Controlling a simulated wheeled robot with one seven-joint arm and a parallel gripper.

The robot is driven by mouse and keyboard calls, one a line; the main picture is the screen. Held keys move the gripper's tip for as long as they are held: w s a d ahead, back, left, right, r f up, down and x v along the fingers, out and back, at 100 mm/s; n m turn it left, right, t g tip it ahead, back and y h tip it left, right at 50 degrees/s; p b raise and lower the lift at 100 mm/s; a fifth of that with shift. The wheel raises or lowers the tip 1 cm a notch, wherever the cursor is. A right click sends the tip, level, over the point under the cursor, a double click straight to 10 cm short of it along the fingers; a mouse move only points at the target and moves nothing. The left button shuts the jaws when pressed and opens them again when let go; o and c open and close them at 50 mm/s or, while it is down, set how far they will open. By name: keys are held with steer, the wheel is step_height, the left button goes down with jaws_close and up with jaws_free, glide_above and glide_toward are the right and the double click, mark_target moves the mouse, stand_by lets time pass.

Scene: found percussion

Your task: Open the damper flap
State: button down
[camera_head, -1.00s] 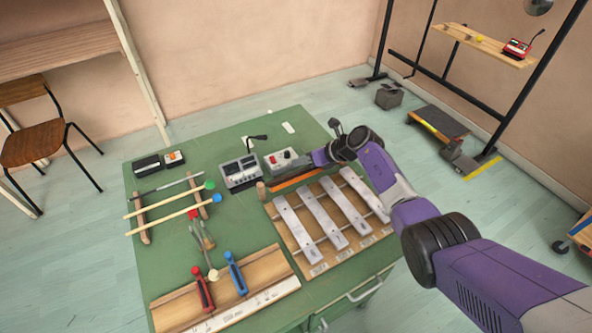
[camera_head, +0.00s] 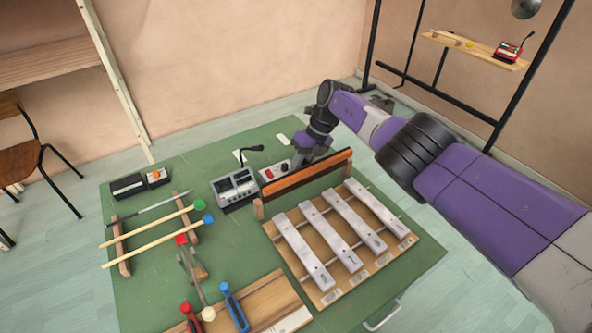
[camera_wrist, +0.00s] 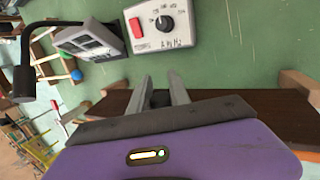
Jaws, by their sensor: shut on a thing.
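The damper flap (camera_head: 308,178) is a long dark strip with orange edging between short wooden posts, behind the metal bars (camera_head: 330,233). It stands raised on its edge, and in the wrist view it is a dark brown board (camera_wrist: 265,112) running across behind my gripper. My gripper (camera_head: 303,158) is at the flap's far side, near its middle. In the wrist view my two fingers (camera_wrist: 161,90) reach past the board's edge and are shut on the flap. The exact contact is partly hidden by my gripper body.
A grey box with a red switch and dial (camera_wrist: 162,24) sits close by my fingers. A grey device (camera_head: 235,188) with a gooseneck stands to its left. Mallets (camera_head: 155,230) lie on a rack at left.

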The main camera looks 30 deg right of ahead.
steer(key=shift+f, duration=0.2)
stand_by(0.3)
steer(key=c, duration=1.3)
jaws_free()
steer(key=shift+o, duration=0.2)
steer(key=shift+w+r, duration=0.1)
steer(key=shift+r, duration=0.05)
steer(key=p+v, duration=0.2)
steer(key=v, duration=0.5)
steer(key=shift+d+r, duration=0.2)
steer(key=shift+r, duration=0.05)
